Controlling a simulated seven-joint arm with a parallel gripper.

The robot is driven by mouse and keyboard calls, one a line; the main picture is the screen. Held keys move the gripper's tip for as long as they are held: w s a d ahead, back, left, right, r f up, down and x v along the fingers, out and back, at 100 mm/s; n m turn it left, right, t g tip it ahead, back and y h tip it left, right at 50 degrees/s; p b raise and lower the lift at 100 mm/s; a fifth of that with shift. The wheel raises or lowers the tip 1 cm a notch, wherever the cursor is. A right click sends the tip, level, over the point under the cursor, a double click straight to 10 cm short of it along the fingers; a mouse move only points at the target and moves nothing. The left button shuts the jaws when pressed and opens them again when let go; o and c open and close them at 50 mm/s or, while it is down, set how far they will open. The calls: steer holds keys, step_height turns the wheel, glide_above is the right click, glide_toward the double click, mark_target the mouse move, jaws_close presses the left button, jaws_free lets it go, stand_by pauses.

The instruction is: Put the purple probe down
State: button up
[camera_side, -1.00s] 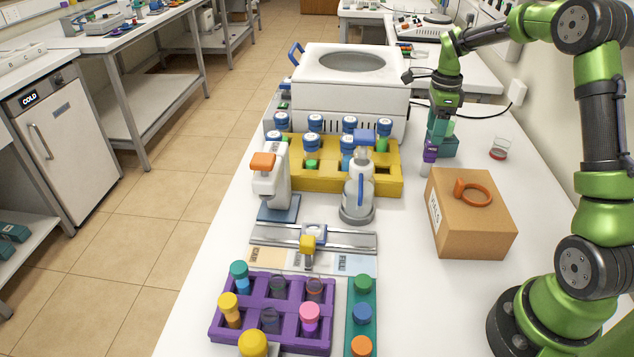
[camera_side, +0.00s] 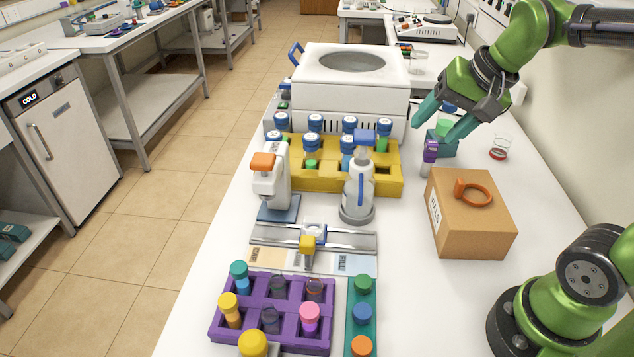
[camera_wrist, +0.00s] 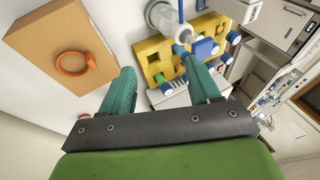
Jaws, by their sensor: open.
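The purple probe (camera_side: 430,152) stands upright at the right of the bench in the side view, its pale lower part down at the white top. In the wrist view my gripper (camera_wrist: 160,84) is also open and empty, and the probe does not show there.
A cardboard box (camera_side: 470,222) with an orange ring (camera_side: 477,198) stands in front of the probe. A yellow rack (camera_side: 390,183) with several blue-capped bottles is to the left, and a white machine (camera_side: 345,95) is behind it.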

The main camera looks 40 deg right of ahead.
steer(key=s+a+f+n+t+y, duration=0.1)
steer(key=s+a+n, duration=0.3)
steer(key=s+n, duration=0.1)
steer(key=shift+s+f+n+t, duration=0.3)
steer(key=shift+s+f, duration=0.05)
steer(key=shift+f, duration=0.05)
stand_by(0.8)
